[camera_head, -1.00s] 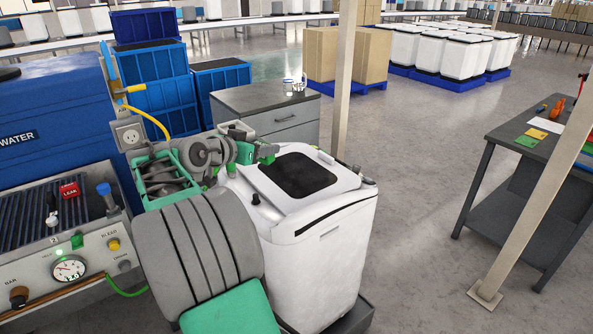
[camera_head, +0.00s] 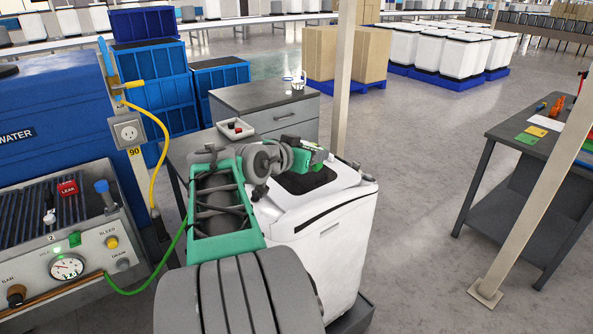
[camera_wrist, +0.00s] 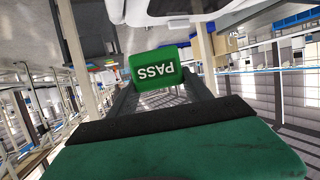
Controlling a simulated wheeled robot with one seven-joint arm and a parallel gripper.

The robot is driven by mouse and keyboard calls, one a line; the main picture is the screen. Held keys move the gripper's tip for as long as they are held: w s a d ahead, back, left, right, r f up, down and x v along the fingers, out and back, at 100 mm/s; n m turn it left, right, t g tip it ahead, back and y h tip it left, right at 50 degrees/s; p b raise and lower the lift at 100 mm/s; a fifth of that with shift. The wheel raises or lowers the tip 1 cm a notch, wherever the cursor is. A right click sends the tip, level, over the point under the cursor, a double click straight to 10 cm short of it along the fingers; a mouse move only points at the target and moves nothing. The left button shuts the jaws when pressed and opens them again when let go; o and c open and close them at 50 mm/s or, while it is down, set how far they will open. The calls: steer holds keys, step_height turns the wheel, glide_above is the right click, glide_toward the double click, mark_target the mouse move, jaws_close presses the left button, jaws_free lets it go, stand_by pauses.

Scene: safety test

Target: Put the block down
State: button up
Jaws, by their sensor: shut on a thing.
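A green block marked PASS (camera_wrist: 155,65) is held between the fingertips of my gripper (camera_wrist: 158,82) in the wrist view. Its lettering appears upside down there. In the head view my gripper (camera_head: 322,160) is over the back part of the white washer-like machine (camera_head: 330,235), near its dark top panel. The gripper is shut on the block. I cannot clearly make out the block in the head view.
A small white tray (camera_head: 236,130) with a red and a dark piece sits on a table behind my arm. A blue water unit with a gauge panel (camera_head: 70,265) and hose stands left. A pale post (camera_head: 345,80) rises behind my gripper. A dark table (camera_head: 510,150) with coloured cards stands right.

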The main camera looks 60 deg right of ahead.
steer(key=shift+w+d, duration=0.25)
steer(key=shift+d, duration=0.05)
steer(key=w+d+f+p, duration=0.1)
steer(key=w+d+f, duration=0.1)
steer(key=d+f, duration=0.1)
steer(key=w+d+f, duration=0.1)
steer(key=d+f, duration=0.2)
steer(key=d, duration=0.1)
steer(key=w+d+f+p, duration=0.1)
steer(key=w+d+f, duration=0.1)
steer(key=d, duration=0.2)
steer(key=shift+w+d+f+p, duration=0.2)
steer(key=shift+w+f+p, duration=0.1)
steer(key=shift+w+f, duration=0.1)
steer(key=shift+d+f, duration=0.2)
steer(key=shift+f, duration=0.05)
step_height(320, 180, down, 3)
steer(key=shift+w+d+f+p, duration=0.1)
steer(key=shift+d+f+p, duration=0.1)
steer(key=shift+p, duration=0.3)
steer(key=shift+f+b, duration=0.25)
steer(key=shift+b, duration=0.1)
steer(key=o, duration=1.4)
steer(key=shift+a+r, duration=0.1)
steer(key=shift+c, duration=0.2)
